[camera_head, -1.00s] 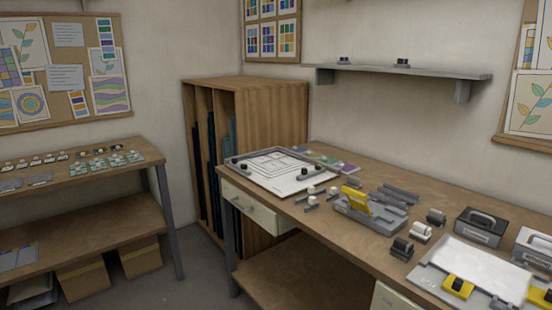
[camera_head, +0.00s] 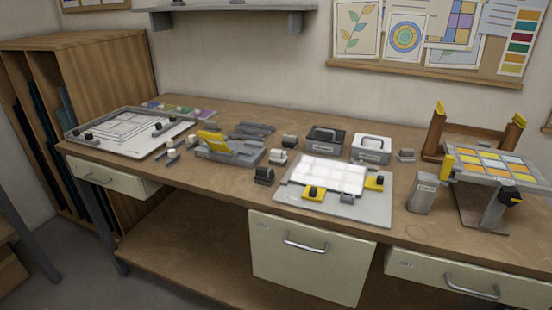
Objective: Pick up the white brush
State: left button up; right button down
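I cannot pick out the white brush for certain. Two small tools with white tops, a left one (camera_head: 172,154) and a right one (camera_head: 191,141), lie on the workbench (camera_head: 225,188) between the framed board and the grey stand with a yellow part. A larger white-and-dark piece (camera_head: 278,156) sits right of that stand. All are too small to tell their exact shape. Neither of my grippers is in view.
A framed board (camera_head: 110,143) lies at the bench's left end. The grey stand (camera_head: 225,153), a dark box (camera_head: 326,139), a light box (camera_head: 371,149), a grey plate (camera_head: 365,211) and a tilted rack of coloured tiles (camera_head: 495,162) occupy the bench. A shelf (camera_head: 230,12) hangs above.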

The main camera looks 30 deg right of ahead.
aim_at(278, 158)
jog(key=i+l+u, duration=0.1)
jog(key=l+u, duration=0.15)
jog(key=l, duration=0.4)
jog(key=l+u, duration=0.3)
jog(key=l, duration=0.35)
